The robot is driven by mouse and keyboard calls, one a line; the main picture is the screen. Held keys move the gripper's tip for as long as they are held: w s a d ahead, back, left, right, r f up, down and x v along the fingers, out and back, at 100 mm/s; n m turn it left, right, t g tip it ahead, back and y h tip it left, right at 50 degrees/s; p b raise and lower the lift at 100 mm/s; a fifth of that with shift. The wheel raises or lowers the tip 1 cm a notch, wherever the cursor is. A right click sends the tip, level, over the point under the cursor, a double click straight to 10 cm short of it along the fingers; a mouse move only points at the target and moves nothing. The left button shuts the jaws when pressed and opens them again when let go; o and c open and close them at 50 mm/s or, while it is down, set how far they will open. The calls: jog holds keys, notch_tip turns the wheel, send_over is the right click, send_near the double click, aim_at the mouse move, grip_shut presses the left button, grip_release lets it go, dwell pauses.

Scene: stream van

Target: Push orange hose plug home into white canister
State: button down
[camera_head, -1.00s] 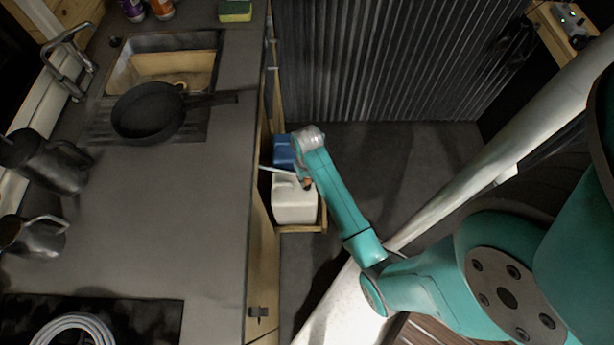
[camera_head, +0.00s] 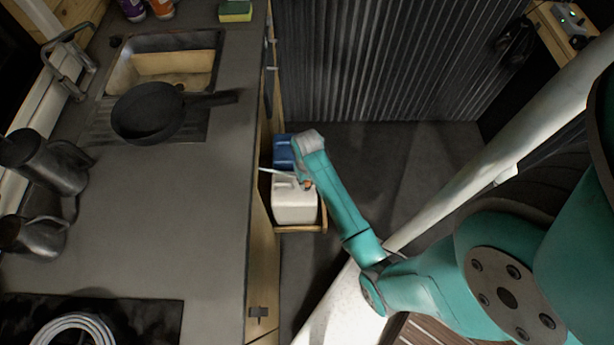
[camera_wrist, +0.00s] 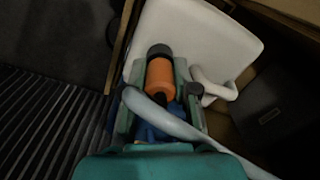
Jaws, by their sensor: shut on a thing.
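The white canister (camera_head: 295,205) stands low beside the counter; its pale body and side handle also fill the top of the wrist view (camera_wrist: 195,40). The orange hose plug (camera_wrist: 163,78) lies between the teal fingers of my gripper (camera_wrist: 160,85), which is shut on it. A dark round piece (camera_wrist: 160,50) shows at the plug's canister-side end. How deep the plug sits in the canister is hidden. A pale grey hose (camera_wrist: 190,135) curves past the fingers. In the head view only a speck of orange shows at the canister's top right.
A blue canister (camera_head: 284,150) stands behind the white one. Both are on a wooden pull-out tray (camera_head: 305,229) close to the cabinet side. The counter (camera_head: 180,220) with a black pan (camera_head: 148,112) is at left. Dark floor is clear to the right.

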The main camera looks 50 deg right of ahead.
jog(key=shift+f, duration=0.15)
jog(key=c, duration=0.8)
grip_release()
notch_tip(320, 180, up, 12)
jog(key=shift+f, duration=0.1)
